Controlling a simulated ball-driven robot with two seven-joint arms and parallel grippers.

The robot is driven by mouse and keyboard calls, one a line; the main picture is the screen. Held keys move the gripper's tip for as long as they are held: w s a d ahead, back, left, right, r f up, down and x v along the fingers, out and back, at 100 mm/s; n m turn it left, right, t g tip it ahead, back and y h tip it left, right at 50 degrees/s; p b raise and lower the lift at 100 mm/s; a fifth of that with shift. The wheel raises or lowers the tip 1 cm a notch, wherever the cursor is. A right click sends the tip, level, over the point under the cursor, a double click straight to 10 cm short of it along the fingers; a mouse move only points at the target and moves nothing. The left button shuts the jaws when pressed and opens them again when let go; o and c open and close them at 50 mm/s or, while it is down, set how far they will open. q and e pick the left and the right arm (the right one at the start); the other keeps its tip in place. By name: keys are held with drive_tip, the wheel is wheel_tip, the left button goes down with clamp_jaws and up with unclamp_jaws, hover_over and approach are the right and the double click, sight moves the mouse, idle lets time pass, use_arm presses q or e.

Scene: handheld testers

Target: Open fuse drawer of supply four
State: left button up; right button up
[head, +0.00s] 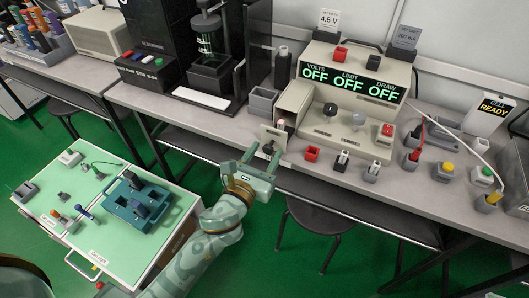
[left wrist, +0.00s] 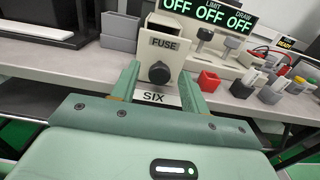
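The supply (head: 340,105) is a beige box with a green-lit display reading OFF three times. Its fuse drawer front (head: 273,137), labelled FUSE in the left wrist view (left wrist: 163,52), has a dark round knob (left wrist: 159,72). The drawer front stands forward of the housing, and a small pale-tipped part shows behind it. My left gripper (head: 264,154) is open just in front of the drawer. In the left wrist view its fingers (left wrist: 158,82) stand on either side of the knob, apparently not touching it. A plate between them reads SIX (left wrist: 153,97), not four. My right gripper is not in view.
A grey bin (head: 263,102) stands left of the drawer. A red block (head: 312,153) and several switches and buttons line the bench front to the right. A green-topped cart (head: 110,205) stands lower left. A dark stool (head: 325,215) is under the bench.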

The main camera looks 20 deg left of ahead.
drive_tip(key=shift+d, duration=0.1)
use_arm(q)
drive_tip(key=shift+s, duration=0.2)
drive_tip(key=s+b, duration=0.2)
drive_tip(key=s, duration=0.9)
drive_tip(key=shift+s+a, duration=0.2)
drive_tip(key=shift+s, duration=0.1)
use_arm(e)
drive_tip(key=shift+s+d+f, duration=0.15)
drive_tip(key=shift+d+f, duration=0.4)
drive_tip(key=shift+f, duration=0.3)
